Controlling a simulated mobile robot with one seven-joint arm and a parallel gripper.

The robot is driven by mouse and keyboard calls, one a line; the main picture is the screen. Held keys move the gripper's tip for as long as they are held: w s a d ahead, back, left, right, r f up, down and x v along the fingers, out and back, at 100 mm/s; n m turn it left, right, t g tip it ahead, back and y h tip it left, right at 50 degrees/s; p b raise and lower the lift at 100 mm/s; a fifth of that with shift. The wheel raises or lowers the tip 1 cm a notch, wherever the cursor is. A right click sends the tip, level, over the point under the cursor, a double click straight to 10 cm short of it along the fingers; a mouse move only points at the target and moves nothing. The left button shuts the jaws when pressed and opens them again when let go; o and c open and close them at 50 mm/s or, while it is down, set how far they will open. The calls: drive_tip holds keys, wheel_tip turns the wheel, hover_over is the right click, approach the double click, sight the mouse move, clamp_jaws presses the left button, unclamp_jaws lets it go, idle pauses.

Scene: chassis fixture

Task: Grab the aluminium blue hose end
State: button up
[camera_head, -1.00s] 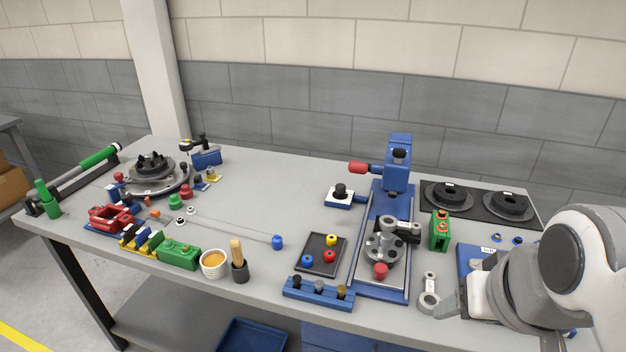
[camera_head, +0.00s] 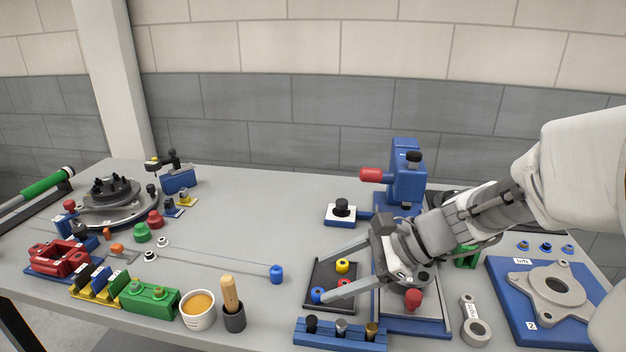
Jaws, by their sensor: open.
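A small blue cylinder (camera_head: 277,274) stands on the grey table at the end of a thin grey line. Another small blue round piece (camera_head: 316,295) sits in a dark square tray (camera_head: 321,272), with a yellow and a red one. I cannot tell from the picture which blue piece is the aluminium hose end. My gripper (camera_head: 324,274) is open and empty over the tray, its two long fingers pointing left. The lower fingertip overlaps the tray's blue piece in view; contact cannot be told. The blue cylinder stands left of the fingertips.
A blue rack (camera_head: 340,337) with several knobs lies in front of the tray. A blue press (camera_head: 405,175) with a red handle stands behind my arm. A cup (camera_head: 198,312) and a wooden-handled brush (camera_head: 233,310) stand at the front. The table's middle is mostly clear.

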drive_tip(key=w+f+m+y, duration=0.1)
drive_tip(key=w+m, duration=0.1)
drive_tip(key=w+f+m+t+b, duration=0.1)
drive_tip(key=w+f+m, duration=0.1)
drive_tip(key=w+f+m+y+b, duration=0.1)
drive_tip(key=w, duration=0.2)
drive_tip(key=shift+d+f+m+t+y, duration=0.15)
drive_tip(key=shift+f+m+t+y, duration=0.15)
drive_tip(key=shift+f+m+t, duration=0.1)
drive_tip(key=shift+w+a+f+b, duration=0.2)
drive_tip(key=shift+w+a+b, duration=0.05)
drive_tip(key=shift+a+b, duration=0.05)
drive_tip(key=b, duration=0.3)
approach(265, 277)
drive_tip(key=a, duration=0.4)
drive_tip(key=shift+w+a+r, duration=0.25)
drive_tip(key=shift+w, duration=0.05)
drive_tip(key=x, duration=0.2)
drive_tip(key=b+x, duration=0.1)
drive_tip(key=x, duration=0.1)
drive_tip(key=shift+w+f, duration=0.25)
drive_tip(key=shift+w+a, duration=0.2)
drive_tip(key=shift+a, duration=0.2)
drive_tip(key=shift+c, duration=0.2)
clamp_jaws()
